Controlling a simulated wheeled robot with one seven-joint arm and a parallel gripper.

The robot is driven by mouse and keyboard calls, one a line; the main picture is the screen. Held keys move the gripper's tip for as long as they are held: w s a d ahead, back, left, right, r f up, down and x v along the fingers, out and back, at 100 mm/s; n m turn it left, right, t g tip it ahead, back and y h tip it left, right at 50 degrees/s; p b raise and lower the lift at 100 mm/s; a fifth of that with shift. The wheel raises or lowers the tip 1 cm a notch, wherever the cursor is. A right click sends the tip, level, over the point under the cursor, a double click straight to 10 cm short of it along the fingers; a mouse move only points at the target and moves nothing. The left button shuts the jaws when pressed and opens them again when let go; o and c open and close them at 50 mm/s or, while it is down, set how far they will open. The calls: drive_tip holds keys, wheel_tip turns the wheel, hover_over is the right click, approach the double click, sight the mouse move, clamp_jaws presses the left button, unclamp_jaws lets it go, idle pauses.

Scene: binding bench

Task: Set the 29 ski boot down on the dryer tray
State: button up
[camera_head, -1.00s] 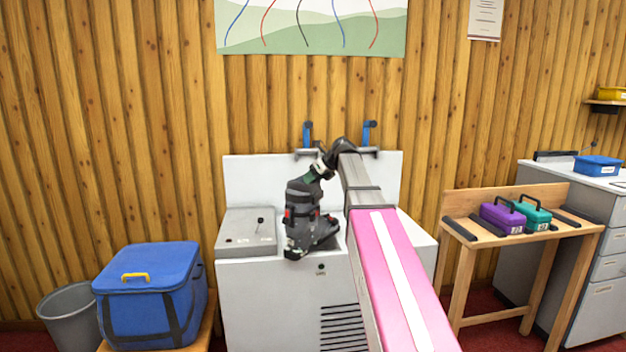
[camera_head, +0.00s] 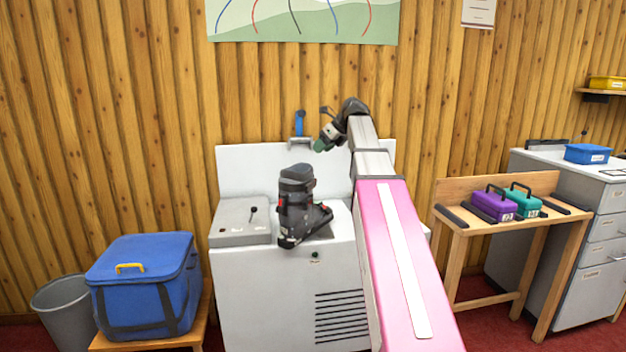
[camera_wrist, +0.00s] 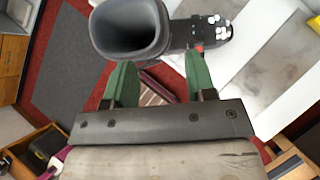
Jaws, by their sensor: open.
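The dark grey ski boot (camera_head: 297,205), with red details, stands upright on the dryer tray (camera_head: 326,233), a grey patch on top of the white dryer cabinet (camera_head: 270,285). I cannot read a number on it. My gripper (camera_head: 319,146) is open and empty, above and to the right of the boot's cuff, apart from it. In the wrist view the green fingers of my gripper (camera_wrist: 158,80) are spread wide. The open cuff of the boot (camera_wrist: 130,28) shows just beyond them, its toe pointing right. The boot hides part of the tray.
A grey control box with a small lever (camera_head: 242,222) sits left of the boot. A blue upright fitting (camera_head: 299,124) is on the wall behind. A blue cooler bag (camera_head: 145,285) stands at left, and a wooden table with purple (camera_head: 490,205) and teal (camera_head: 523,201) cases at right.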

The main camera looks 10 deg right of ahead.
sight(306, 165)
drive_tip(key=a+h, duration=0.1)
drive_tip(key=w+a+g+h, duration=0.1)
drive_tip(key=a+r+h, duration=0.1)
drive_tip(key=shift+w+r+g, duration=0.1)
drive_tip(key=shift+w+g, duration=0.25)
drive_tip(key=shift+g, duration=0.05)
drive_tip(key=x, duration=0.4)
drive_tip(key=shift+a+f, duration=0.1)
drive_tip(key=shift+f, duration=0.25)
drive_tip(key=shift+d+x, duration=0.2)
drive_tip(key=shift+x, duration=2.85)
drive_tip(key=shift+w, duration=0.15)
clamp_jaws()
drive_tip(key=shift+w+r, duration=0.1)
